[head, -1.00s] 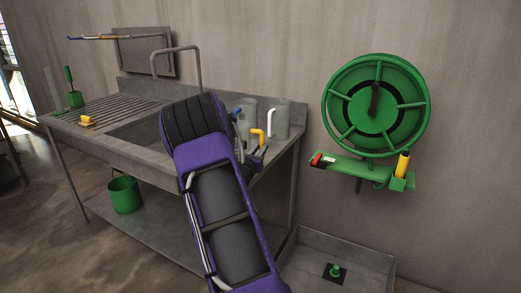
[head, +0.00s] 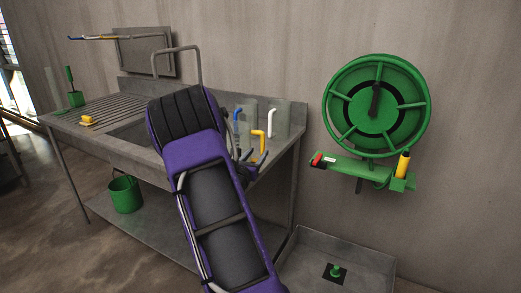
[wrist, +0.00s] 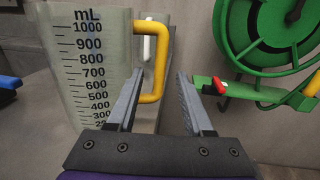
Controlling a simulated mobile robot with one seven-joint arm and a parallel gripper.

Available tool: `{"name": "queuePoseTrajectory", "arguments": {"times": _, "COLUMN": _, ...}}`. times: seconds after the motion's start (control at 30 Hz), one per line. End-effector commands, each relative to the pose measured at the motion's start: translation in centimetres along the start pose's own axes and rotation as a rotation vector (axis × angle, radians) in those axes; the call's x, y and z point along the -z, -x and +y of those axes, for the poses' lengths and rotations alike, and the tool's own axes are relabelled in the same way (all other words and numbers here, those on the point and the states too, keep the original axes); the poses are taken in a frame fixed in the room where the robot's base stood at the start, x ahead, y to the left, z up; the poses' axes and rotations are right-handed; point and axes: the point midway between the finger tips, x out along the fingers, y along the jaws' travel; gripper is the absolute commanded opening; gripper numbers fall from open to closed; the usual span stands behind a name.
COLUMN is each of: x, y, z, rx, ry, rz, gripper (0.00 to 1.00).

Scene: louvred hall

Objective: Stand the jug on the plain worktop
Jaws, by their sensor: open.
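A translucent grey jug (wrist: 85,75) with a black mL scale and a yellow handle (wrist: 152,60) stands upright in the wrist view. The yellow handle also shows in the head view (head: 260,136), at the right end of the sink unit. My gripper (wrist: 160,82) is open; its left finger overlaps the handle's lower part in the picture, and I cannot tell whether they touch. A second grey jug (head: 282,118) with a white handle (head: 271,122) stands behind. A blue handle-like piece (head: 237,120) shows to the left. My arm hides part of the worktop.
A green hose reel (head: 377,105) and green shelf (head: 350,168) are on the wall at right. A grey basin (head: 305,262) lies low in front.

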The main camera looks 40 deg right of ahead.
Motion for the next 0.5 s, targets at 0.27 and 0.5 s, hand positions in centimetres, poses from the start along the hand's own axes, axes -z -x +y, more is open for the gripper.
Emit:
{"name": "queuePoseTrajectory", "arguments": {"times": 0.27, "x": -0.1, "y": 5.7, "z": 0.1, "rx": -0.002, "ry": -0.001, "rz": 0.001, "gripper": 0.51}}
{"name": "queuePoseTrajectory", "arguments": {"times": 0.5, "x": 0.0, "y": 7.7, "z": 0.0, "rx": 0.0, "ry": 0.0, "rz": -0.001, "gripper": 0.51}}
